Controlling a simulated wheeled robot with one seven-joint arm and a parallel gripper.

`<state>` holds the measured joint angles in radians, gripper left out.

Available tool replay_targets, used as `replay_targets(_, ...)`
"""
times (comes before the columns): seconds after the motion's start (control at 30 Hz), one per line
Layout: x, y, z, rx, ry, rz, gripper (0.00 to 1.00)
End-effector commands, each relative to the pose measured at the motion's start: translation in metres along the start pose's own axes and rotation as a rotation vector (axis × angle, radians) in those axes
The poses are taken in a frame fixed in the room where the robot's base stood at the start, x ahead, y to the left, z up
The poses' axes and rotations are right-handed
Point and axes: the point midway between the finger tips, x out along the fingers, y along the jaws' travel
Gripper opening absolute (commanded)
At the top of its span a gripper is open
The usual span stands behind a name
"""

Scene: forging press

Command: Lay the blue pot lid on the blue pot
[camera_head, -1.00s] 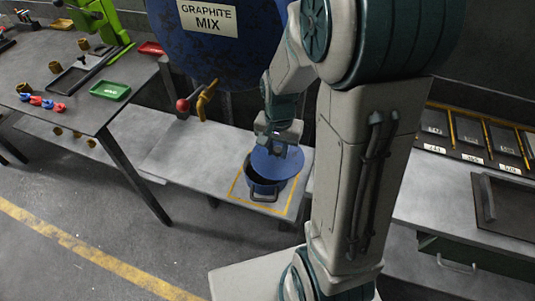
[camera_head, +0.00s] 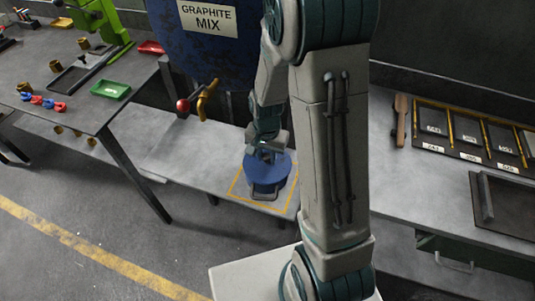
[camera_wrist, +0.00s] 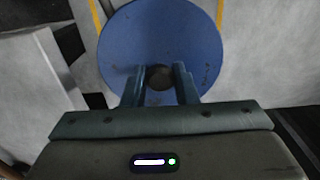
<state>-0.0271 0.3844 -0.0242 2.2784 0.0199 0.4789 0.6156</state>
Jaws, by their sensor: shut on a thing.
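The blue pot lid (camera_head: 281,166) is a round blue disc with a dark knob, seen from above in the wrist view (camera_wrist: 135,45). My gripper (camera_head: 266,151) is shut on the lid's knob, which shows between the two fingers in the wrist view (camera_wrist: 159,76). The blue pot (camera_head: 264,190) stands on a low grey bench inside a yellow outline. The lid is over the pot's mouth and hides it. Only the pot's front side and a handle show below the lid. I cannot tell whether the lid touches the rim.
A blue drum (camera_head: 205,50) marked GRAPHITE MIX hangs behind the pot, with a red-knobbed tap (camera_head: 183,105) and brass spout. A workbench (camera_head: 60,95) with a green tray (camera_head: 110,90) stands left. A bench with a labelled rack (camera_head: 470,135) is at right.

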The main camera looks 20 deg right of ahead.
Motion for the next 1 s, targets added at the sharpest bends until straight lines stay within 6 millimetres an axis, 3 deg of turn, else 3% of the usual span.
replay_targets(0.17,0.006,0.0,0.0,-0.001,0.0,0.0,0.0)
replay_targets(0.2,0.006,0.0,0.0,-0.001,0.0,0.0,0.29)
replay_targets(0.27,0.005,0.0,0.0,-0.001,0.0,0.0,0.46)
replay_targets(0.3,0.005,0.0,0.0,-0.001,0.0,0.0,0.48)
replay_targets(0.73,-0.005,0.0,-0.001,0.0,0.002,-0.002,0.48)
replay_targets(1.0,-0.054,-0.001,-0.001,-0.001,0.006,-0.005,0.48)
